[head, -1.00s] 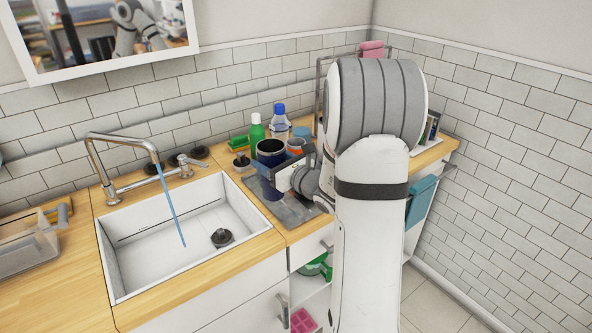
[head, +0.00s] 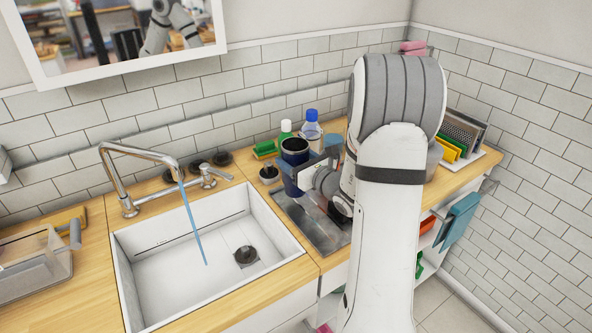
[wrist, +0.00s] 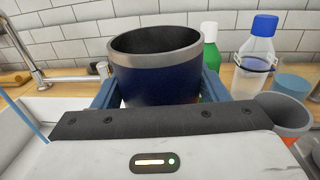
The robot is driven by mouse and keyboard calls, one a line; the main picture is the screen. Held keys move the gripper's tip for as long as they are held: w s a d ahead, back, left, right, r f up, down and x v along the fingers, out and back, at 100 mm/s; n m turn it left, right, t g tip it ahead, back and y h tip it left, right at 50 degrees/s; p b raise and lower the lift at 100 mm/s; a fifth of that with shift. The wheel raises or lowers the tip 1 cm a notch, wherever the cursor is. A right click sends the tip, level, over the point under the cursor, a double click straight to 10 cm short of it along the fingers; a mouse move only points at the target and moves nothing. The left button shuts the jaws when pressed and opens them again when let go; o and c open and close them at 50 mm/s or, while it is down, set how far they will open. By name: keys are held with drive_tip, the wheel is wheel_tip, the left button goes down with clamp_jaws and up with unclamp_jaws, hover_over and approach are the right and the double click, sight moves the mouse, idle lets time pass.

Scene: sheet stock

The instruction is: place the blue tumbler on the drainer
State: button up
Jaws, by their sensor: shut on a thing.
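The dark blue tumbler (head: 295,158) has a steel rim and stands upright in my gripper (head: 296,174). The wrist view shows the tumbler (wrist: 155,85) between the two blue fingers of my gripper (wrist: 156,94), which are shut on its sides. Its open top is visible; its base is hidden in the wrist view. A grey metal panel (head: 326,236), which looks like the drainer, lies right of the sink. The tumbler appears over or just behind its back left part. I cannot tell how high its base is.
The white sink (head: 190,275) with its tap (head: 140,152) is at left. Behind the tumbler stand a green bottle (wrist: 210,52) and a blue-capped bottle (wrist: 258,50). A rack (head: 462,135) stands farther right.

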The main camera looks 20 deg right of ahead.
drive_tip(key=shift+f, duration=1.8)
drive_tip(key=shift+f, duration=0.2)
drive_tip(key=o, duration=1.5)
drive_tip(key=shift+s, duration=0.1)
drive_tip(key=shift+r, duration=0.2)
